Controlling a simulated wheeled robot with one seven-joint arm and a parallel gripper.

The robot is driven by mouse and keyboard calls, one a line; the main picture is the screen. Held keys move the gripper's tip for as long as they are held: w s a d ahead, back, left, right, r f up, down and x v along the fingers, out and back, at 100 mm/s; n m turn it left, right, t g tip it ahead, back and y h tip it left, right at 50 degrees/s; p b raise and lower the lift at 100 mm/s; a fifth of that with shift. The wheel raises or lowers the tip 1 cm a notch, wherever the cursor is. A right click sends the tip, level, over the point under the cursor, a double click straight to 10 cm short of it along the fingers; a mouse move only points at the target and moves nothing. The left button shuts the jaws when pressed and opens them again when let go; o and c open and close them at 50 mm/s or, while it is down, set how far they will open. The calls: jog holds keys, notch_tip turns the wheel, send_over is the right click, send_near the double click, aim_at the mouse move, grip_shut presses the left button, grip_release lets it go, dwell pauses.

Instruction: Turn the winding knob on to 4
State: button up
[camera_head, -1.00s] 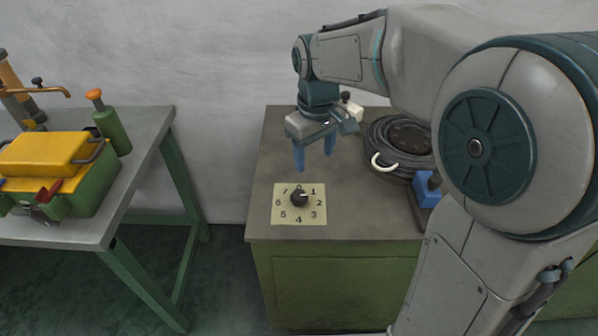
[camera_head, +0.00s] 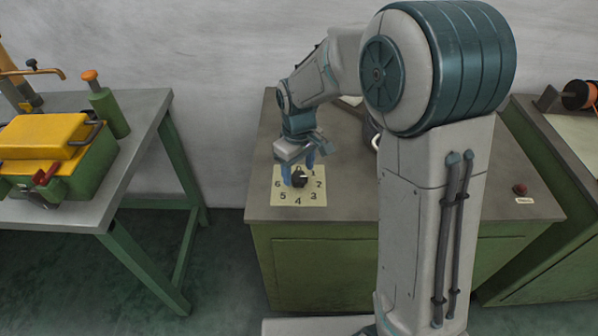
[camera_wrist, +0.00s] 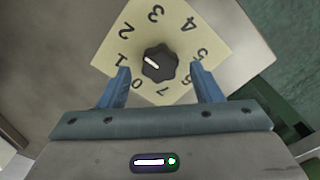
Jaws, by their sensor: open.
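The winding knob (camera_head: 300,178) is a black lobed knob on a cream dial plate (camera_head: 312,200), numbered 0 to 7, on the bench top. In the wrist view the knob (camera_wrist: 160,66) carries a white line slanting toward the side of 1 and 2; I cannot tell the exact number. My gripper (camera_head: 298,172) is low over the plate, pointing down. In the wrist view its blue fingers (camera_wrist: 159,68) are open, one either side of the knob, with gaps between. In the head view the gripper hides part of the plate's upper numbers.
The knob's plate lies on a green cabinet bench (camera_head: 350,208). A small red button (camera_head: 519,188) sits at the right of its top. My arm hides the middle. A separate table (camera_head: 150,115) at left holds a yellow-and-green box (camera_head: 50,140) and a green bottle (camera_head: 108,110).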

jog(key=shift+f, duration=0.85)
jog(key=c, duration=1)
